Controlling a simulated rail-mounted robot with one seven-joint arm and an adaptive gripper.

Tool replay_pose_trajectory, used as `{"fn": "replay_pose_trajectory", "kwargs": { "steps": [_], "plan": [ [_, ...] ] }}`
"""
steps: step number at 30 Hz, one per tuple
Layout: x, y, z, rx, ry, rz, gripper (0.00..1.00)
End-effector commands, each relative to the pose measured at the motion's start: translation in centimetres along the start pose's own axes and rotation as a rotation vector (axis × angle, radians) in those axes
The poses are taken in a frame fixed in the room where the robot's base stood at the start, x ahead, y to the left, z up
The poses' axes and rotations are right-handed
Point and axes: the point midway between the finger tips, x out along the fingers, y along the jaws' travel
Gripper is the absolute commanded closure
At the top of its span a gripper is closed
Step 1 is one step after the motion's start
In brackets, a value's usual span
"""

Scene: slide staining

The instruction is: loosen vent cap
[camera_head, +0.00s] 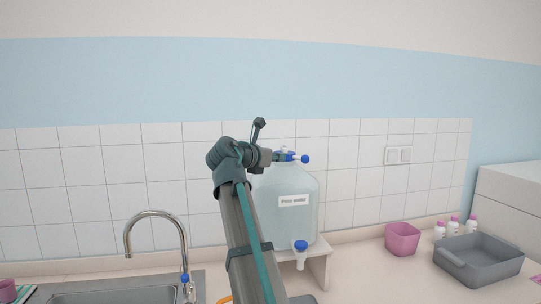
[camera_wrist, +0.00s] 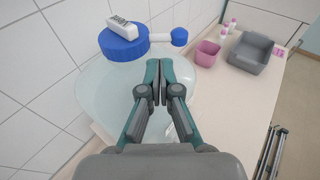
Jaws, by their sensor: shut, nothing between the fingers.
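A large translucent carboy (camera_head: 285,215) with a white label stands on a white stand; its shoulder also shows in the wrist view (camera_wrist: 105,95). A wide blue lid (camera_wrist: 122,46) sits on its top, with a pale block lying across it. A white side tube leads from the lid to a small blue vent cap (camera_wrist: 179,37), which also shows in the head view (camera_head: 305,159). My gripper (camera_wrist: 158,84) is shut and empty above the carboy's shoulder, apart from the vent cap in the wrist view. In the head view my gripper (camera_head: 279,156) partly hides the lid.
A blue-topped spigot (camera_head: 301,247) juts from the carboy's lower front. A pink container (camera_head: 402,238), several white bottles (camera_head: 454,227) and a grey tub (camera_head: 478,262) stand to the right. A sink with a curved faucet (camera_head: 155,215) is at left. The tiled wall is close behind.

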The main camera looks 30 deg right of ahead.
Motion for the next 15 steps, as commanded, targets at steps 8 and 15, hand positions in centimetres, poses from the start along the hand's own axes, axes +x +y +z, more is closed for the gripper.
{"fn": "replay_pose_trajectory", "kwargs": {
  "steps": [8, 15],
  "plan": [
    [5.1, 0.0, 0.2, 0.001, 0.002, -0.003, 1.00],
    [7.2, 0.0, 0.1, 0.002, 0.001, 0.000, 1.00]
  ]
}}
